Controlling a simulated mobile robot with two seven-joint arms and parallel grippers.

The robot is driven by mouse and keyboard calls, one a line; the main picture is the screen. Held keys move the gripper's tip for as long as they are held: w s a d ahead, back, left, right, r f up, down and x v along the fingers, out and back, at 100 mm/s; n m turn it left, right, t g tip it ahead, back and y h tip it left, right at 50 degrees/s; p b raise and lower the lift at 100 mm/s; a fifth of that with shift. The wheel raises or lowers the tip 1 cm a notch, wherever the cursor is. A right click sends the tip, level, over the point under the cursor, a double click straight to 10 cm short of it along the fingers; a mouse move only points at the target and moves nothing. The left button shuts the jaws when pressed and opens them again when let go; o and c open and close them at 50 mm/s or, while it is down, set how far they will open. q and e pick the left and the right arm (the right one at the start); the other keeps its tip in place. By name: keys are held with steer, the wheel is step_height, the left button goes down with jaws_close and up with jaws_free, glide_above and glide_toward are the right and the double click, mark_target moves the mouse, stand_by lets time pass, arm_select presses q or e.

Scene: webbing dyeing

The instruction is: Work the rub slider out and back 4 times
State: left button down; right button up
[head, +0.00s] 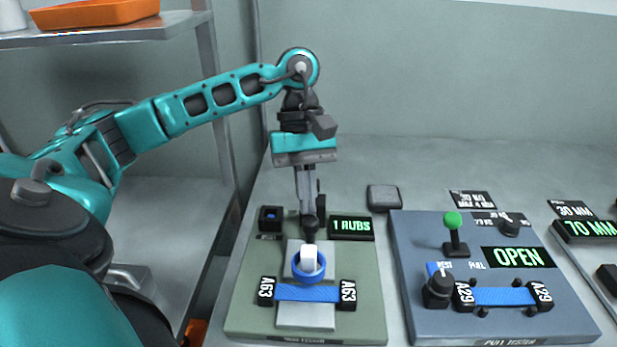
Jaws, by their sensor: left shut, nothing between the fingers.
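The rub tester is a green-grey plate (247,316) with a pale track (305,318) down its middle. Its slider (308,262), a white block with a blue ring around it, stands on the track behind a blue webbing strip (307,293) held between two black clamps marked A63. A dark knob (309,228) shows just behind the slider. The counter display (351,228) reads "1 RUBS". My left gripper (307,210) points down with its fingers shut and empty, right at the knob; I cannot tell whether they touch it. My right gripper is out of view.
A blue-grey pull tester (420,310) stands to the right, with a green-topped lever (453,222) and a display (518,257) reading "OPEN". A small grey block (384,197) lies behind. A shelf with an orange tray (95,14) is at upper left.

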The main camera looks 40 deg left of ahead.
arm_select(q)
steer(key=s+d, duration=0.1)
steer(key=s+d+b, duration=0.1)
steer(key=s+d, duration=0.1)
steer(key=shift+s+f, duration=0.15)
steer(key=shift+s, duration=0.15)
steer(key=shift+s+d, duration=0.3)
steer(key=shift+s, duration=0.1)
